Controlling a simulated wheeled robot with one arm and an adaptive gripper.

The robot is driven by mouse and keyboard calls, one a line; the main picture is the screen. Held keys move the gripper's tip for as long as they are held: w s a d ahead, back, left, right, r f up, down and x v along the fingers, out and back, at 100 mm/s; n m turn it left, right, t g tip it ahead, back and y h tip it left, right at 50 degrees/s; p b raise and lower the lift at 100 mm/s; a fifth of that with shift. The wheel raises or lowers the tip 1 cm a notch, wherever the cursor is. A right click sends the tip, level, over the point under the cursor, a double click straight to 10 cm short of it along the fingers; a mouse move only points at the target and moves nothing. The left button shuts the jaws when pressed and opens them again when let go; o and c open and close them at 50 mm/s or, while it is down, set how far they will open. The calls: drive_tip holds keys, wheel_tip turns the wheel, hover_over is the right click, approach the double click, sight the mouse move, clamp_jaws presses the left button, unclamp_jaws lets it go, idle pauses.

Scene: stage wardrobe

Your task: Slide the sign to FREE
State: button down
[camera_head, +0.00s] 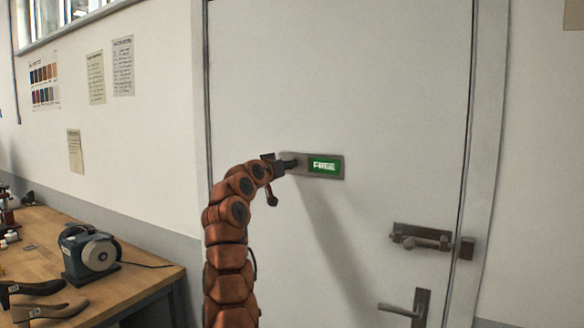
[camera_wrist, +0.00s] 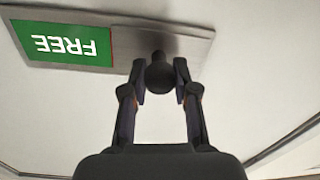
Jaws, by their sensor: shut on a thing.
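The sign (camera_head: 325,165) is a grey plate on the white door, with a green panel that reads FREE. In the wrist view the sign (camera_wrist: 65,43) appears upside down, with the whole green word showing and a thin red edge beside it. A dark round knob (camera_wrist: 159,74) sticks out from the plate beside the green panel. My gripper (camera_wrist: 160,78) is shut on the knob, with one finger on each side. In the head view my gripper (camera_head: 288,164) is at the left end of the plate and hides the knob.
The white door (camera_head: 400,90) has a bolt (camera_head: 425,238) and a lever handle (camera_head: 405,310) at lower right. A wooden workbench (camera_head: 130,268) with a grinder (camera_head: 88,253) and shoe forms (camera_head: 45,308) stands at lower left. The door around the sign is clear.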

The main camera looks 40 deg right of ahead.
drive_tip(key=shift+w+a+f, duration=0.1)
drive_tip(key=shift+w+a, duration=0.2)
drive_tip(key=shift+w, duration=0.05)
drive_tip(key=c, duration=1.2)
unclamp_jaws()
drive_tip(key=o, duration=0.3)
drive_tip(key=shift+o, duration=0.2)
drive_tip(key=shift+s+d, duration=0.1)
drive_tip(key=shift+d, duration=0.1)
drive_tip(key=shift+s, duration=0.1)
drive_tip(key=v, duration=1.2)
